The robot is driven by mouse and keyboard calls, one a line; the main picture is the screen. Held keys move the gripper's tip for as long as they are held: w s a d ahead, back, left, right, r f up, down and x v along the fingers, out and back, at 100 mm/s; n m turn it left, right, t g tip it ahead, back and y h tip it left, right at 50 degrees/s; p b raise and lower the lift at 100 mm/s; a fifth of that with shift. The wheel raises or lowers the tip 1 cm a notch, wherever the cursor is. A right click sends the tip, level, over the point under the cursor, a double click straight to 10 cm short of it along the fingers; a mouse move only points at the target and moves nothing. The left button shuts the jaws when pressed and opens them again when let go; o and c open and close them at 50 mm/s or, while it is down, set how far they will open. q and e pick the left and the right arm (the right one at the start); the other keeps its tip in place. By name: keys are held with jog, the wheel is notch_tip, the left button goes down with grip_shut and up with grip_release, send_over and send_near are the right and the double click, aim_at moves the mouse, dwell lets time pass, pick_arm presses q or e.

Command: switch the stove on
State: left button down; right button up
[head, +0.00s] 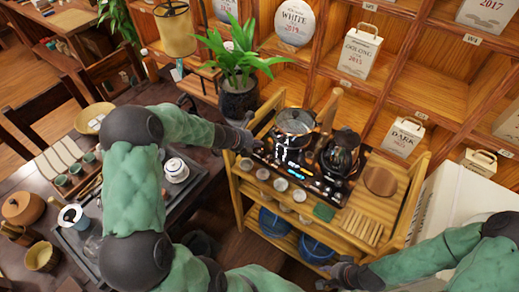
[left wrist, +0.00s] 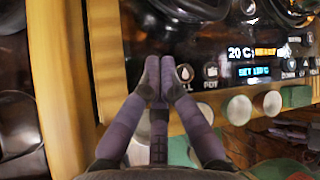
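The stove (head: 284,166) is a black panel set in the wooden tea cart. A pan (head: 295,122) and a dark glass kettle (head: 340,153) stand on it. In the left wrist view its control panel (left wrist: 235,60) is lit, reading about "20 C: READY" and a set temperature below. Touch icons show beside it, one a drop partly hidden by my fingers, one labelled POT. My left gripper (left wrist: 158,80) is shut and empty, its tips over the panel's left part; contact cannot be told. In the head view it (head: 246,142) is at the cart's left end. My right gripper (head: 340,274) is low by the cart's front right.
Several small cups (head: 281,185) line the cart's front edge. A wooden disc (head: 380,181) lies to the right. A potted plant (head: 240,100) stands behind left. The tea table (head: 20,195) with teaware is at left, and shelves with boxes (head: 360,50) rise behind.

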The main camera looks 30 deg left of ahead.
aim_at(257, 152)
pick_arm(q)
jog(key=shift+r+p, duration=1.4)
jog(key=shift+r, duration=0.35)
jog(key=shift+f, duration=0.1)
